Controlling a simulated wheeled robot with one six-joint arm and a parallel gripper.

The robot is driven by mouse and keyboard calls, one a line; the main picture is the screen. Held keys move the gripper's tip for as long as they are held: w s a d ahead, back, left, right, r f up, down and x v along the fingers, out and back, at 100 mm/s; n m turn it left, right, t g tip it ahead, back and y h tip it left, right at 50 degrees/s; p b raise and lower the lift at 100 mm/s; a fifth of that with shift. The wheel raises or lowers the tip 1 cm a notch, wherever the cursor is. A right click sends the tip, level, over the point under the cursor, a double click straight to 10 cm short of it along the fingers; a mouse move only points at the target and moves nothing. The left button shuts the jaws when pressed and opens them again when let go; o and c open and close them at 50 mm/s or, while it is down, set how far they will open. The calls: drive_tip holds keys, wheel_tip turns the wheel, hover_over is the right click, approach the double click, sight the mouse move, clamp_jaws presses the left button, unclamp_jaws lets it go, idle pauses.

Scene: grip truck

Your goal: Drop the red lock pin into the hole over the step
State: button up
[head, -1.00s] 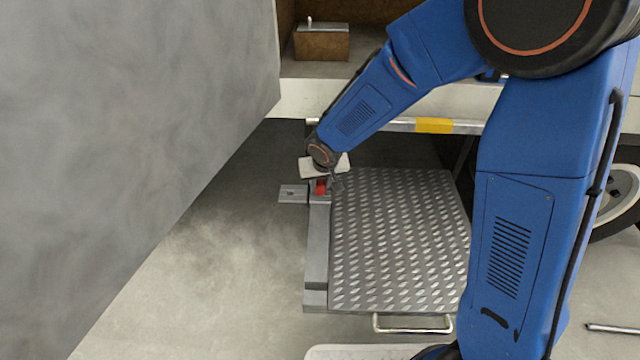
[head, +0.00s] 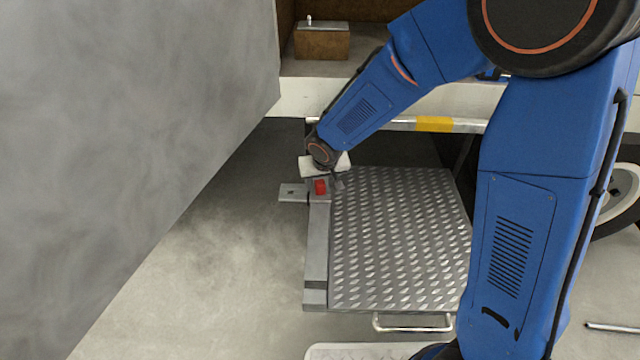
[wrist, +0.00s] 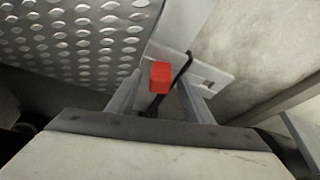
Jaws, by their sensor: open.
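The red lock pin (head: 320,187) shows as a red block-shaped head at the far left corner of the tread-plate step (head: 395,240). It also shows in the wrist view (wrist: 160,77), between my two fingers with gaps on both sides. My gripper (head: 332,184) is open around the pin's head, low over the step's side rail. The pin's shaft and the hole under it are hidden, so I cannot tell how deep it sits. A grey bracket plate (head: 291,193) with a small dark opening lies beside it.
A large grey panel (head: 130,130) fills the left side. The truck's bed edge (head: 290,98) runs behind the step, with a brown box (head: 322,44) on the bed. A handle (head: 413,329) is at the step's near edge. Floor left of the step is clear.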

drive_tip(key=v, duration=1.7)
drive_tip(key=s+d+r+m, duration=0.1)
drive_tip(key=s+d+r, duration=0.25)
drive_tip(key=d, duration=0.55)
drive_tip(key=s+d+r, duration=0.2)
drive_tip(key=s+d, duration=0.3)
drive_tip(key=d, duration=0.4)
drive_tip(key=s+d, duration=0.5)
drive_tip(key=s, duration=0.2)
drive_tip(key=s+d+m+h, duration=0.1)
drive_tip(key=s+d, duration=0.4)
drive_tip(key=s, duration=0.3)
drive_tip(key=shift+s+f+m+t, duration=0.25)
drive_tip(key=shift+m+t, duration=0.05)
drive_tip(key=shift+d, duration=0.15)
